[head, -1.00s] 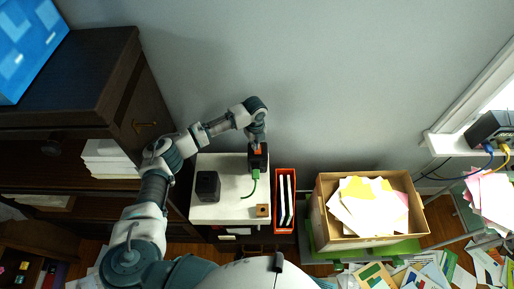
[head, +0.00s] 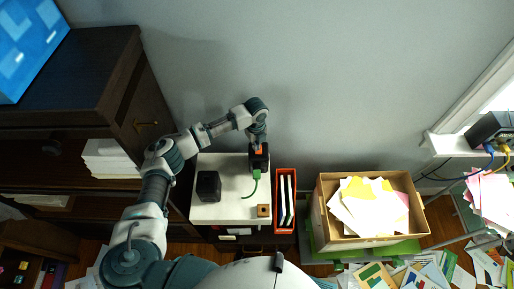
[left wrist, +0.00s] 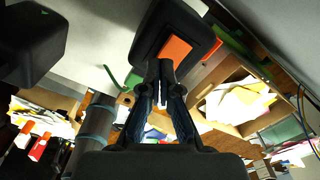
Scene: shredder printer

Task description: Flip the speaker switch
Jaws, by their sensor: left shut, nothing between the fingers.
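A black box-shaped speaker (head: 262,163) with an orange patch (head: 260,150) stands at the back right of the white cabinet top (head: 233,207). A green cable (head: 254,186) runs from its front. A second black box speaker (head: 208,186) stands to its left. My left gripper (head: 258,143) is over the right speaker at its orange patch, with its fingers shut and empty. In the left wrist view, the fingertips (left wrist: 161,66) are at the edge of the orange patch (left wrist: 174,52); I cannot tell whether they touch. No separate switch is distinguishable. My right gripper is out of view.
A small wooden block (head: 263,211) sits at the front right of the cabinet top. A red file holder (head: 285,174) stands right of the cabinet. A cardboard box (head: 323,223) of papers is farther right. A dark shelf unit (head: 110,90) is at left. The wall is close behind.

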